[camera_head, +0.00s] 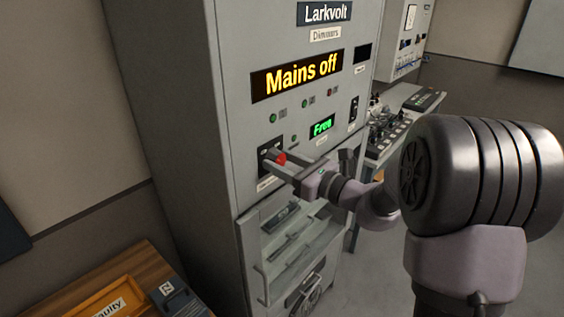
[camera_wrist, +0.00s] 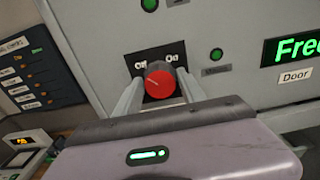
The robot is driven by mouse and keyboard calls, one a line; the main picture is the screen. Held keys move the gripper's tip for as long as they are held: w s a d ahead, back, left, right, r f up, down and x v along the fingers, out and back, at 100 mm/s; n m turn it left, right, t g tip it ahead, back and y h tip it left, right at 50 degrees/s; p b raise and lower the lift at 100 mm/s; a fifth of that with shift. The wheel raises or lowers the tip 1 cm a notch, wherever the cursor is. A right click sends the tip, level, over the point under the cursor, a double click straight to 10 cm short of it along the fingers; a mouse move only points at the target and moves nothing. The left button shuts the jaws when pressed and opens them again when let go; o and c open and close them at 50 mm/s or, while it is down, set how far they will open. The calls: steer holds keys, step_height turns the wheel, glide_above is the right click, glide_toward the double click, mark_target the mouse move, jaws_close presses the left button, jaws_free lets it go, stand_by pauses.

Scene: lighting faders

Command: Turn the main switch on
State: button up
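The main switch is a round red knob (camera_wrist: 159,82) on a black plate marked Off at left and On at right. In the head view the red knob (camera_head: 281,158) sits low on the left of the grey cabinet front. A thin pale mark on the knob points to the left, toward Off. The display (camera_head: 298,75) above reads "Mains off". My gripper (camera_head: 277,165) reaches the switch from the right. In the wrist view its two fingers stand either side of the knob, with a narrow gap showing at each side. Whether the fingertips touch the panel is unclear.
A green "Free" display (camera_head: 321,127) labelled Door is right of the switch. A cabinet door with handles (camera_head: 293,240) lies just below. A wooden table with an orange tray (camera_head: 104,303) stands at lower left. A control desk (camera_head: 393,130) stands beyond the cabinet's right side.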

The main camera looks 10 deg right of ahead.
steer(key=c, duration=0.9)
steer(key=shift+r+m+p, duration=0.1)
steer(key=shift+m+p, duration=0.2)
steer(key=shift+p, duration=0.1)
steer(key=m+p, duration=0.3)
steer(key=p, duration=0.1)
steer(key=shift+r, duration=0.15)
steer(key=m+p, duration=0.5)
steer(key=p, duration=0.1)
steer(key=m+p, duration=0.5)
steer(key=p, duration=0.1)
steer(key=m+p, duration=0.3)
steer(key=m, duration=0.1)
steer(key=shift+f, duration=0.2)
steer(key=shift+m+p, duration=0.3)
steer(key=shift+p, duration=0.1)
